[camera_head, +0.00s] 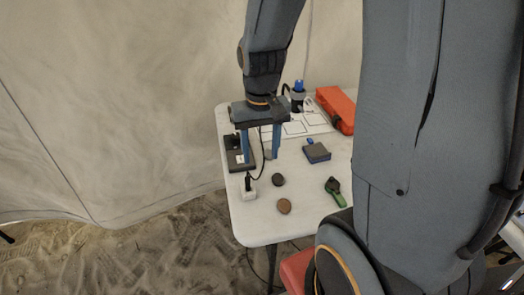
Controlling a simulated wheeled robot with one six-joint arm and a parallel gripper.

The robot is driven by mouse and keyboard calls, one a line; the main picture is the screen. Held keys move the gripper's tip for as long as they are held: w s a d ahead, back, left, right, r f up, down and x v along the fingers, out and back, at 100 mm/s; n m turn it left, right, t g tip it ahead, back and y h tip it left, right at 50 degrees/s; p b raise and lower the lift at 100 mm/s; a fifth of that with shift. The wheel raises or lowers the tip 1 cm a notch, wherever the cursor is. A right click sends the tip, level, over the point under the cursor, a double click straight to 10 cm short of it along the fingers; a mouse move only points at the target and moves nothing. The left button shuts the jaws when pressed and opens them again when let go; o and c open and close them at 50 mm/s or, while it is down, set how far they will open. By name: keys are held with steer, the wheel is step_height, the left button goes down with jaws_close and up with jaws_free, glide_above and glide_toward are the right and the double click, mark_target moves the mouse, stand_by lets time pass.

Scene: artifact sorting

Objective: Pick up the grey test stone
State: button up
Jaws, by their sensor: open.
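My gripper (260,158) hangs with its two blue fingers pointing down over the left part of the white table (240,222). It is open. A small grey stone (268,154) shows between the fingers, close to the right finger, which may hide part of it. I cannot tell how high the fingertips are above the table or whether they touch the stone. A dark stone (278,180) and a brown stone (284,206) lie nearer the front edge.
A black device (236,160) is beside the left finger. A blue-and-dark box (317,152), a green tool (335,190), an orange case (338,108) and a blue-topped bottle (298,92) are also on the table.

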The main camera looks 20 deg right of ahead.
mark_target(269, 154)
steer(key=w+d+f+m+p, duration=0.1)
steer(key=w+d, duration=0.1)
steer(key=w, duration=0.1)
steer(key=w+d+f+m+p, duration=0.1)
steer(key=w+d+f, duration=0.1)
steer(key=w+d, duration=0.1)
steer(key=w+d+f+m+p, duration=0.1)
steer(key=w+d+f, duration=0.1)
steer(key=w, duration=0.3)
steer(key=shift+w+d+f, duration=0.15)
steer(key=shift+d+f, duration=0.05)
steer(key=shift+d, duration=0.25)
steer(key=shift+w+d+f+p, duration=0.15)
steer(key=shift+f+p, duration=0.5)
steer(key=shift+f, duration=1.05)
steer(key=shift+w+d+f+p, duration=0.1)
steer(key=shift+f+p, duration=0.55)
steer(key=shift+f, duration=1.05)
steer(key=shift+c, duration=0.2)
steer(key=c, duration=1.1)
